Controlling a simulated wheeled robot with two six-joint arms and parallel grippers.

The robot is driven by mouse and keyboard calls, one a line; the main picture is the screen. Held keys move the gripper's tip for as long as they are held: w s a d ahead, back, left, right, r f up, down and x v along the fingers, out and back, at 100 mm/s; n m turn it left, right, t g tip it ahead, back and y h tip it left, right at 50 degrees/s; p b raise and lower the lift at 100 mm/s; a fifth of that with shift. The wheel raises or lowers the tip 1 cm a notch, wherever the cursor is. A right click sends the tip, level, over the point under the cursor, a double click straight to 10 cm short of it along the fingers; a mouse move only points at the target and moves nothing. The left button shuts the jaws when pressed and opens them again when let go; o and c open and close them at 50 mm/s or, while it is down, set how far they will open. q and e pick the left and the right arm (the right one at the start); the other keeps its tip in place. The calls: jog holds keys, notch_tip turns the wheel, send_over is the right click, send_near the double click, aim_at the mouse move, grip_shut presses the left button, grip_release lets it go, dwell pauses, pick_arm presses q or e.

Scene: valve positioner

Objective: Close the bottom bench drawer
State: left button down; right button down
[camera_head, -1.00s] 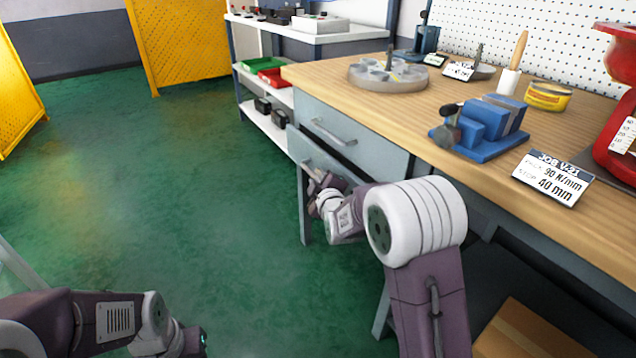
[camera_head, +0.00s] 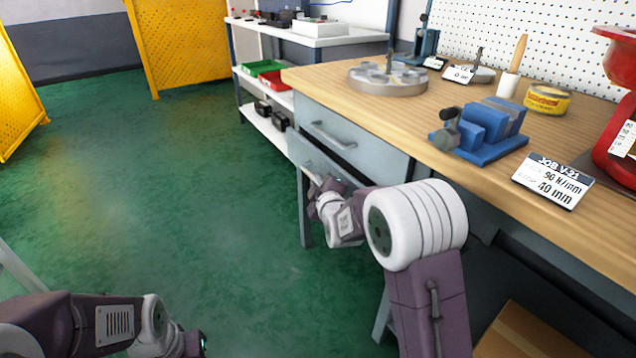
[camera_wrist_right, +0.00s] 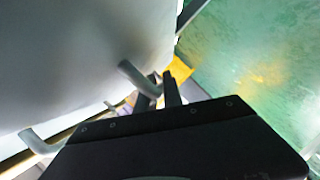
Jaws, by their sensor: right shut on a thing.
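The bottom drawer (camera_head: 322,160) is a grey-blue front under the top drawer of the bench, partly hidden by my right arm. How far out it stands is hard to tell. My right gripper (camera_head: 311,178) is at this front, small and partly covered by my wrist. In the right wrist view a pale drawer front (camera_wrist_right: 75,60) fills the upper left, with a grey bar handle (camera_wrist_right: 134,76) on it. My right gripper's dark fingers (camera_wrist_right: 160,90) are closed at one end of that handle. My left gripper (camera_head: 198,343) is low at the left, over the floor, its fingers not clear.
The top drawer (camera_head: 350,138) looks shut. The wooden bench top (camera_head: 420,105) carries a blue vise (camera_head: 485,128), a round grey tray (camera_head: 388,80), a yellow tin (camera_head: 547,98) and a job card (camera_head: 553,182). The green floor (camera_head: 170,190) at the left is clear.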

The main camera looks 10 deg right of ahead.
dwell(0.8)
jog(key=d, duration=0.1)
jog(key=w+d, duration=0.1)
jog(key=d, duration=0.1)
jog(key=shift+d, duration=0.2)
jog(key=shift+w+d, duration=0.1)
jog(key=shift+d, duration=0.05)
jog(key=shift+r, duration=0.1)
jog(key=c, duration=1.8)
grip_release()
jog(key=shift+d, duration=0.1)
jog(key=shift+o, duration=0.2)
